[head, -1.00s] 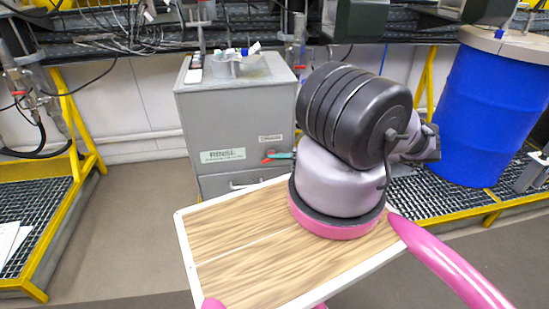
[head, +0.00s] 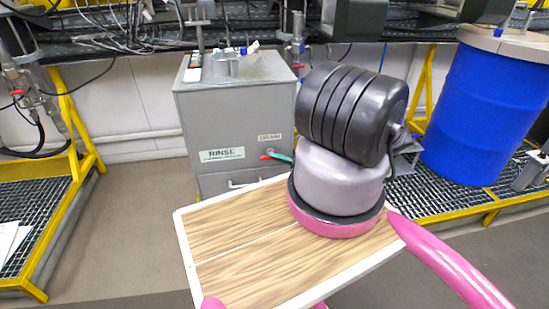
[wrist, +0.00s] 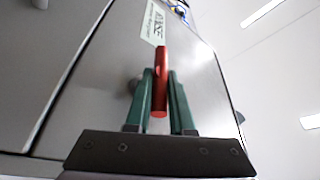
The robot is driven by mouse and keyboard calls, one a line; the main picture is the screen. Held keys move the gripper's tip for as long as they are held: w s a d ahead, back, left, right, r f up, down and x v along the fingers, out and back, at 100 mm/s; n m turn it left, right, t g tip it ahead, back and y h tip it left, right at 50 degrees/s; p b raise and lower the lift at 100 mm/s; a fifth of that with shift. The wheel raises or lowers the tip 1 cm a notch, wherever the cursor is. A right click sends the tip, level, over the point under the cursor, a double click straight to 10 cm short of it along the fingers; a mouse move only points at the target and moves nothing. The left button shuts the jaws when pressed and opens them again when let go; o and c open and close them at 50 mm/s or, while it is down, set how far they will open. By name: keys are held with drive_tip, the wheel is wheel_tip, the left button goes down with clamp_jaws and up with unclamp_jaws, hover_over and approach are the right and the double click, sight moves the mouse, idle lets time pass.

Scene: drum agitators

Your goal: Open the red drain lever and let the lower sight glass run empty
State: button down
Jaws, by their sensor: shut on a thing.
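The red drain lever (head: 266,157) is on the front of the grey RINSE cabinet (head: 236,111), just below the small DRAIN label. Only a short part of it shows beside my gripper (head: 281,157), whose teal fingers reach it from the right. In the wrist view, the red lever (wrist: 161,85) lies between the two green fingers of my gripper (wrist: 160,75), which is shut on it. My arm hides the right part of the cabinet front. I cannot make out the lower sight glass in either view.
A blue drum (head: 482,112) stands on a yellow-edged grating at the right. Another yellow-framed grating (head: 35,215) is at the left. Small items lie on the cabinet top. The grey floor left of my wooden deck is clear.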

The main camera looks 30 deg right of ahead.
drive_tip(key=c, duration=0.8)
unclamp_jaws()
